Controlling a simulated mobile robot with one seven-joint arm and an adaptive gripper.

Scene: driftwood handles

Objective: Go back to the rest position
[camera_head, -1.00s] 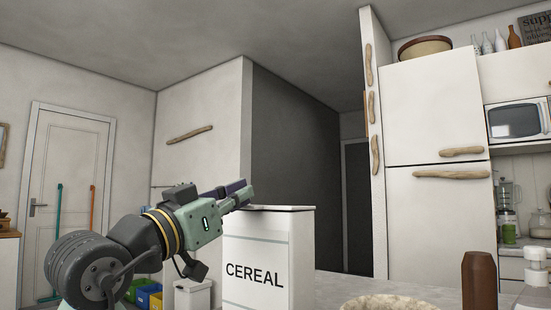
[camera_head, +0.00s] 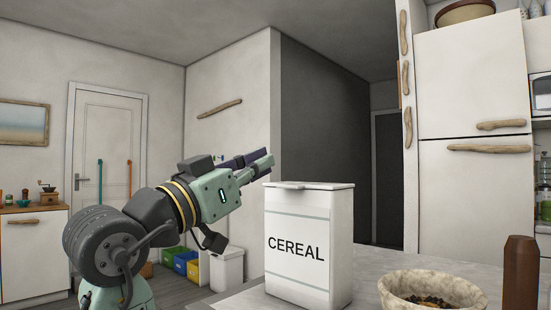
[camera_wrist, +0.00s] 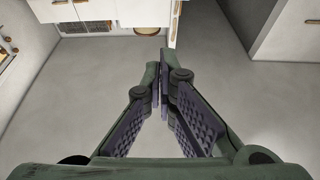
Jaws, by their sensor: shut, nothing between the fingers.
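My gripper (camera_head: 262,160) is raised at the middle of the head view, pointing up and to the right. It is shut and empty. It shows above and to the left of the white cereal box (camera_head: 308,245), apart from it in the picture. In the wrist view my gripper (camera_wrist: 163,85) has its fingers together, with floor and cabinet fronts beyond them and nothing held.
The cereal box stands on a grey counter (camera_head: 372,290). A speckled bowl (camera_head: 430,290) with dark contents and a brown bottle-shaped object (camera_head: 519,272) are to its right. A fridge (camera_head: 472,90) stands behind. Coloured bins (camera_head: 185,264) and a door (camera_head: 104,145) are at left.

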